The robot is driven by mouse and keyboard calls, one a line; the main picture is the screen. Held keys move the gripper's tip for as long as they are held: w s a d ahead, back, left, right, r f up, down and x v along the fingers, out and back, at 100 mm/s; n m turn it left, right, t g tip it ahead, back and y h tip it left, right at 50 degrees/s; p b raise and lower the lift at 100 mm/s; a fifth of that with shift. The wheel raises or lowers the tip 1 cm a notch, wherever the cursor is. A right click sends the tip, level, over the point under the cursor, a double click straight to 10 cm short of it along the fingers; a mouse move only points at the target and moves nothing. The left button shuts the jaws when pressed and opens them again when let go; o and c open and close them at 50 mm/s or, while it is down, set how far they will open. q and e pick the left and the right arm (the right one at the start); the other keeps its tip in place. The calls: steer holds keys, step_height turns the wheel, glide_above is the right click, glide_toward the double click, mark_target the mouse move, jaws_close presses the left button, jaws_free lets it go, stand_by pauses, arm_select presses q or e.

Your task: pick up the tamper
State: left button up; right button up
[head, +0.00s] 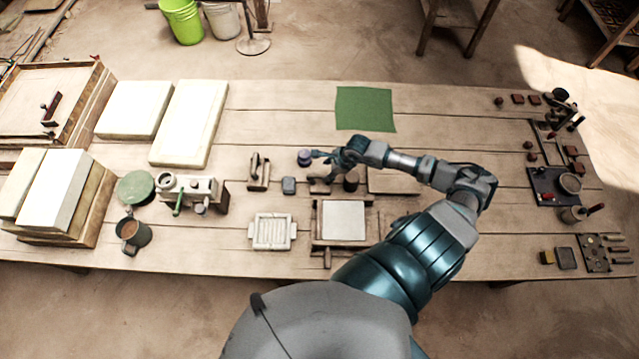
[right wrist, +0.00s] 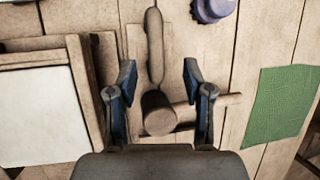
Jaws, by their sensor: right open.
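A dark brown round wooden block (right wrist: 159,113), probably the tamper, shows in the right wrist view. A long rounded handle-like piece (right wrist: 155,45) lies just above it in the picture; I cannot tell whether the two are joined. In the head view the dark block (head: 351,182) stands behind the framed white tile, partly under my right arm. My right gripper (right wrist: 158,70) is open, with one finger on each side in the picture and nothing held. In the head view the right gripper (head: 328,160) is above the table. My left gripper is not in view.
A framed white tile (head: 344,220) is close in front. A blue-purple knob (head: 305,157) and a small grey block (head: 289,186) are on the left. A light rod (right wrist: 215,108) crosses near the right finger. A green cloth (head: 365,108) lies behind on otherwise clear planks.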

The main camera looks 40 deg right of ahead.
mark_target(323, 175)
steer(key=shift+w+d+f, duration=0.1)
steer(key=shift+w+f, duration=0.1)
steer(key=shift+f, duration=0.4)
steer(key=shift+w+f, duration=0.2)
steer(key=shift+f, duration=0.35)
steer(key=x, duration=0.2)
steer(key=a+x, duration=0.1)
steer(key=x, duration=0.1)
steer(key=shift+a+f+p, duration=0.15)
steer(key=shift+f+p, duration=0.1)
steer(key=shift+p, duration=0.15)
steer(key=shift+d, duration=0.3)
jaws_close()
